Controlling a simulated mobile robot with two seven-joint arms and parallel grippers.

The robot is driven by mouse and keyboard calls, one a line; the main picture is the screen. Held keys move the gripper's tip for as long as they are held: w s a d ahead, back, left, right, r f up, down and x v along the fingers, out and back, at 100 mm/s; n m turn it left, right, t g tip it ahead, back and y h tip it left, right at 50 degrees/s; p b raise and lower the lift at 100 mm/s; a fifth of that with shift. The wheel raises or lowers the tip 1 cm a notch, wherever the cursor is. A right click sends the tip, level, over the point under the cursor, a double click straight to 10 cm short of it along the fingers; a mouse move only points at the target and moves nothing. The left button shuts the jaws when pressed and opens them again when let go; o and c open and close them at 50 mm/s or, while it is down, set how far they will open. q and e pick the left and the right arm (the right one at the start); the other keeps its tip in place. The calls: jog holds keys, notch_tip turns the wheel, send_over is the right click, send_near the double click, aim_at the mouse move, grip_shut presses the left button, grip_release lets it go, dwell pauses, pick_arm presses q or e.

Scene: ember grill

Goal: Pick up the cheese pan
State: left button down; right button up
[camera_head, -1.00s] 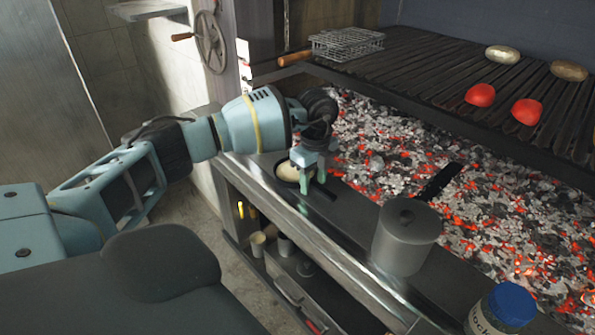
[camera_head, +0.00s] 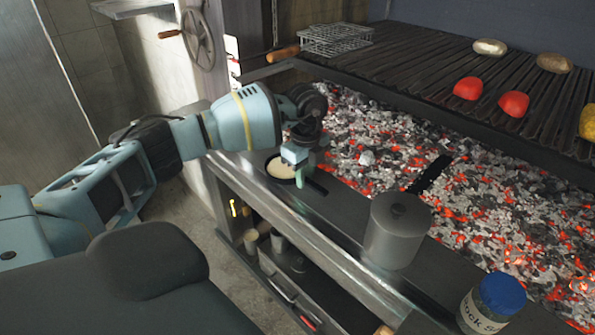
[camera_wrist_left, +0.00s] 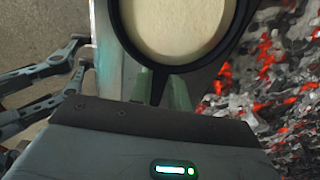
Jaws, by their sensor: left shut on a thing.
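The cheese pan (camera_head: 279,168) is a small round black pan with pale cheese filling it. It sits at the far end of the metal ledge in front of the coals. My left gripper (camera_head: 300,178) is at the pan's handle side. In the left wrist view the pan (camera_wrist_left: 236,28) fills the top, and its handle runs down between the green fingertips (camera_wrist_left: 162,88), which are shut on it. Whether the pan touches the ledge I cannot tell. My right gripper is not in view.
A grey lidded pot (camera_head: 397,232) and a blue-capped jar (camera_head: 492,303) stand along the ledge. Glowing coals (camera_head: 480,205) lie just behind it. A grill grate (camera_head: 430,65) with red and pale vegetables is above. A wire basket (camera_head: 336,38) sits at the grate's far left.

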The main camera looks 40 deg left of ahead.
pick_arm(q)
jog(key=r, duration=0.3)
jog(key=shift+s+a+r, duration=0.15)
jog(key=shift+s+r, duration=0.15)
jog(key=shift+s, duration=0.1)
jog(key=s+a+r, duration=0.1)
jog(key=s+a, duration=0.2)
jog(key=s, duration=1.1)
jog(key=shift+s+r+b, duration=0.2)
jog(key=shift+s+b, duration=0.1)
jog(key=shift+s, duration=0.1)
jog(key=shift+a, duration=0.1)
jog(key=s+d+r+n, duration=0.1)
jog(key=d+r+n, duration=0.2)
jog(key=d+n, duration=0.6)
jog(key=d+r+n, duration=0.3)
jog(key=d+n, duration=0.6)
jog(key=d, duration=0.3)
jog(key=shift+s+r+n, duration=0.15)
jog(key=shift+s+n, duration=0.25)
